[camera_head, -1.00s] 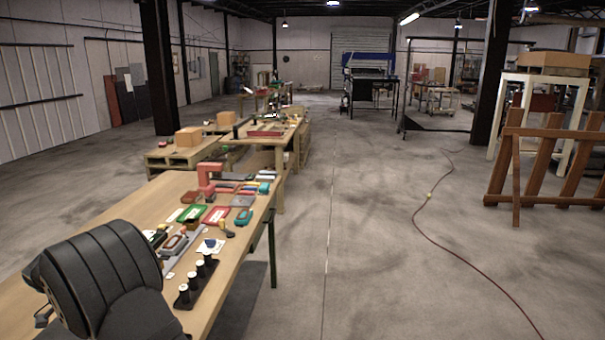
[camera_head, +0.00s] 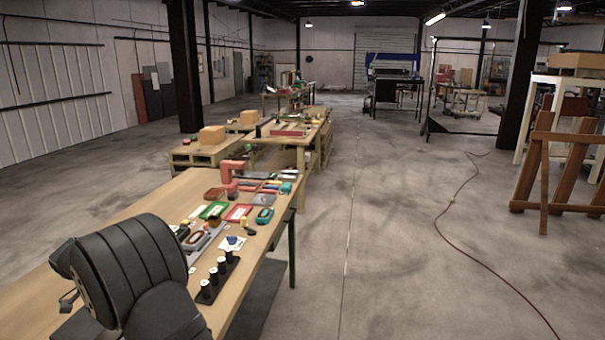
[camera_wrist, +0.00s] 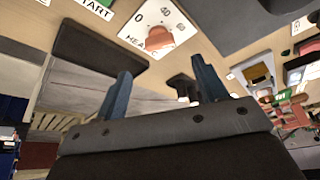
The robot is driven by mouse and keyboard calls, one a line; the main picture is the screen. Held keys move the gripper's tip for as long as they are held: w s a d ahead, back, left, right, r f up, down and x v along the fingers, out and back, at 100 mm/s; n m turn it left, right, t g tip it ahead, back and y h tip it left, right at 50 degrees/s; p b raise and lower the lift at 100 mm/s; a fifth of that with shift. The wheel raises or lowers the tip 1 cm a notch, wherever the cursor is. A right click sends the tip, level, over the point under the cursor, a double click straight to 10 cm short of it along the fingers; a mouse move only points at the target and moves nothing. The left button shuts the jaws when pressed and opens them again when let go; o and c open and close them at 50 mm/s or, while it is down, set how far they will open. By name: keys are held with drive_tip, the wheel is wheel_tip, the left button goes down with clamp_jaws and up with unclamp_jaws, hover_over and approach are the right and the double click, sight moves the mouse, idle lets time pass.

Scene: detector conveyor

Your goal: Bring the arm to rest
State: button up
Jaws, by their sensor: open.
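My gripper (camera_wrist: 162,84) shows in the wrist view with its two blue-grey fingers apart and nothing between them. Beyond the fingers is the underside or edge of a wooden surface with a white dial card (camera_wrist: 155,25) that has an orange-red knob. In the head view, my dark ribbed arm part covers the lower left, and the gripper itself cannot be made out there. The wooden workbench (camera_head: 150,215) runs from the lower left away toward the middle.
The bench holds a red clamp-like tool (camera_head: 230,175), a green tray (camera_head: 212,210), a red-edged card (camera_head: 238,212) and a black rack with white-topped pegs (camera_head: 219,280). Wooden trestles (camera_head: 560,170) stand at right. A red cable (camera_head: 440,225) crosses the open floor.

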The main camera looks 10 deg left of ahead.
drive_tip(key=x, duration=0.8)
drive_tip(key=shift+d+f, duration=0.1)
drive_tip(key=shift+f, duration=0.05)
drive_tip(key=shift+n+y, duration=0.4)
drive_tip(key=shift+n, duration=0.7)
drive_tip(key=n+y, duration=0.1)
drive_tip(key=n, duration=0.2)
drive_tip(key=n+y, duration=0.1)
drive_tip(key=n, duration=0.2)
drive_tip(key=shift+d, duration=0.2)
drive_tip(key=shift+d+n+y, duration=0.1)
drive_tip(key=shift+n+y, duration=0.9)
drive_tip(key=shift+n, duration=1.3)
drive_tip(key=shift+w+n+g+y, duration=0.1)
drive_tip(key=shift+n+g+y, duration=0.45)
drive_tip(key=shift+n, duration=1.35)
